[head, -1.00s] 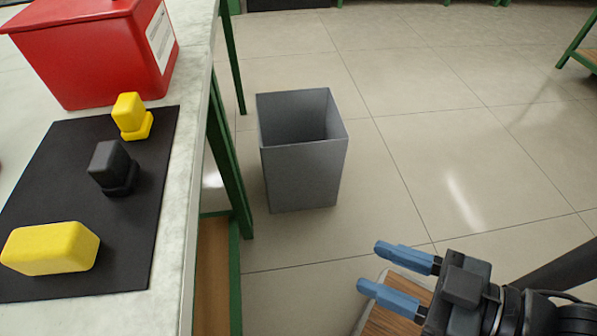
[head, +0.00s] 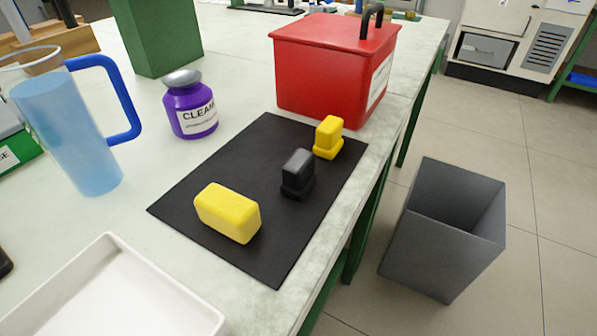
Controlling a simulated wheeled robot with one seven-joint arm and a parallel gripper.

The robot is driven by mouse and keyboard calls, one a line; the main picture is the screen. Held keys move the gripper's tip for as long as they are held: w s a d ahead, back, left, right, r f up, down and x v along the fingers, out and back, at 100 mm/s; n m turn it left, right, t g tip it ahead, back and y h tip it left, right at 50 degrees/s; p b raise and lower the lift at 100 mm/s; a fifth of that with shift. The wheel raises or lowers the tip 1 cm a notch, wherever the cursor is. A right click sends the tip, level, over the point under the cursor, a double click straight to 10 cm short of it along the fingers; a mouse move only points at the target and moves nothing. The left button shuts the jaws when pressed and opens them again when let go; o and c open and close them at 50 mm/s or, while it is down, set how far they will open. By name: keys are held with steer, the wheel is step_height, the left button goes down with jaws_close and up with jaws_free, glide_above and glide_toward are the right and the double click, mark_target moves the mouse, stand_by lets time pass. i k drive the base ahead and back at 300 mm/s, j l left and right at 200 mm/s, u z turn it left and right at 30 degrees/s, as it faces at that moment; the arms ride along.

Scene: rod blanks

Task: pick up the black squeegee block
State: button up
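The black squeegee block (head: 298,174) stands upright on a black mat (head: 195,207) on the table. It has a boxy upper part on a slightly wider base. A similar yellow block (head: 329,138) stands behind it to the right. A larger plain yellow block (head: 227,212) lies in front of it to the left. My gripper is not in this view.
A red lidded box (head: 330,68) stands behind the mat. A purple cleaner bottle (head: 190,105), a blue-handled pitcher (head: 70,130) and a white tray (head: 110,295) are to the left. A grey bin (head: 440,240) stands on the floor right of the table edge.

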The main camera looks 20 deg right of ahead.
mark_target(298, 177)
steer(key=u, duration=2.3)
steer(key=z, duration=2.05)
steer(key=k+j, duration=0.25)
steer(key=j, duration=0.2)
steer(key=k+j+z, duration=0.1)
steer(key=j, duration=0.3)
steer(key=k+j, duration=0.6)
steer(key=j, duration=0.2)
steer(key=j+z, duration=0.05)
